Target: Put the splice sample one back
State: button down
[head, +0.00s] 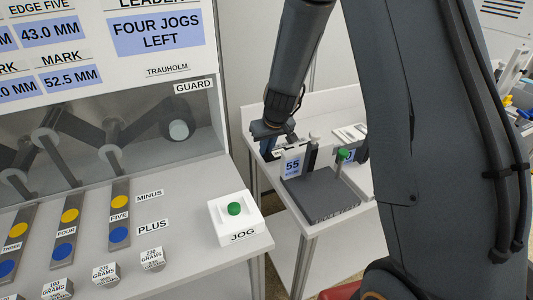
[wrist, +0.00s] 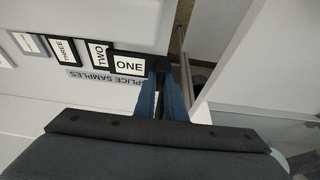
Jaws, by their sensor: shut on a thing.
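Splice sample one (wrist: 128,66) is a dark piece with a white ONE label, in the wrist view. My gripper (wrist: 167,72) is shut on its right end with blue fingers. In the head view my gripper (head: 283,138) is over the far side table, and the held sample cannot be made out there.
The THREE label (wrist: 62,50) and another sample lie further left in the row. A pale panel (wrist: 245,55) stands close to the right of my fingers. In the head view, a dark grey plate (head: 320,195), a 55 display (head: 292,166) and a green knob (head: 343,155) share the side table.

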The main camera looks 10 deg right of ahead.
jog(key=shift+f, duration=0.95)
jog(key=shift+f+b, duration=0.25)
jog(key=shift+b, duration=0.3)
jog(key=c, duration=1.8)
grip_release()
jog(key=shift+r, duration=0.1)
jog(key=shift+r, duration=0.1)
jog(key=shift+r+p, duration=0.35)
jog(key=shift+p, duration=0.05)
jog(key=a+v, duration=0.1)
jog(key=v, duration=0.9)
jog(key=s+d+g, duration=0.1)
jog(key=s, duration=0.6)
jog(key=s+d+m, duration=0.1)
jog(key=s, duration=0.6)
jog(key=s+d+m+g, duration=0.1)
jog(key=s, duration=0.7)
jog(key=shift+s+d+r+g+h+b, duration=0.1)
jog(key=shift+d+r+g+h+b, duration=0.2)
jog(key=shift+d+h+b, duration=0.1)
